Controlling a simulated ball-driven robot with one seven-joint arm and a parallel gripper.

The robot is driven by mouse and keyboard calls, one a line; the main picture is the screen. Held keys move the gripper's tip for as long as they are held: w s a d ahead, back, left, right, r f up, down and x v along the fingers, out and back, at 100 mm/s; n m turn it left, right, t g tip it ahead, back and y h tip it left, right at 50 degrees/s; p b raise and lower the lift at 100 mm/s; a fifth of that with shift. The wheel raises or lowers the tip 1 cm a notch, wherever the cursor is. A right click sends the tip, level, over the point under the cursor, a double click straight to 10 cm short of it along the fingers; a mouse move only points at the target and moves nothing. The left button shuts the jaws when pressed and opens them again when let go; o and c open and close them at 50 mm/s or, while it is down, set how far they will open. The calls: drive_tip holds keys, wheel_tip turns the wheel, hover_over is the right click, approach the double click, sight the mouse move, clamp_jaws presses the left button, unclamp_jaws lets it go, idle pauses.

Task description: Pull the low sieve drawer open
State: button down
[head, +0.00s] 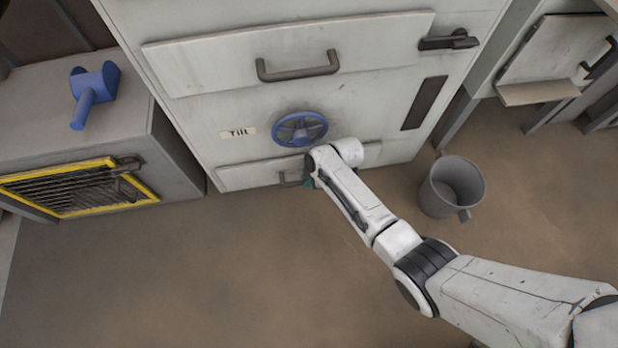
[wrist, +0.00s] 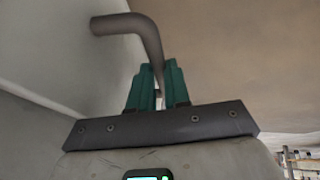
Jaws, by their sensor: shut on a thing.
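The low sieve drawer (head: 243,175) is a pale, wide front at the foot of the grey-white cabinet, below the blue wheel. It looks nearly flush with the cabinet; a small gap cannot be told. Its dark bar handle (head: 289,181) shows just left of my gripper (head: 309,183), and my arm covers part of the drawer front. In the wrist view, my gripper's teal fingers (wrist: 158,88) are shut on the bent grey handle (wrist: 138,28), whose one end passes between them.
The blue handwheel (head: 300,129) sits just above the drawer beside a "Tilt" label (head: 238,132). A grey bucket (head: 452,187) stands on the floor to the right. A yellow-framed grille (head: 75,187) is at left. The floor before the drawer is clear.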

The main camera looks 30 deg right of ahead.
drive_tip(key=shift+s, duration=0.1)
idle(0.3)
drive_tip(key=s+a+p, duration=0.3)
drive_tip(key=s+p, duration=0.1)
drive_tip(key=s, duration=0.6)
drive_tip(key=s+a+p, duration=0.4)
drive_tip(key=s+p, duration=0.1)
drive_tip(key=s, duration=0.6)
drive_tip(key=s+a+p, duration=0.3)
drive_tip(key=s+p, duration=0.1)
drive_tip(key=s, duration=0.7)
drive_tip(key=shift+a+p, duration=0.25)
drive_tip(key=shift+p, duration=0.05)
drive_tip(key=shift+s, duration=0.1)
drive_tip(key=c, duration=1.4)
unclamp_jaws()
drive_tip(key=o, duration=0.3)
drive_tip(key=shift+r, duration=0.1)
drive_tip(key=p+v, duration=0.5)
drive_tip(key=v, duration=0.5)
drive_tip(key=shift+d+r, duration=0.2)
drive_tip(key=shift+r, duration=0.05)
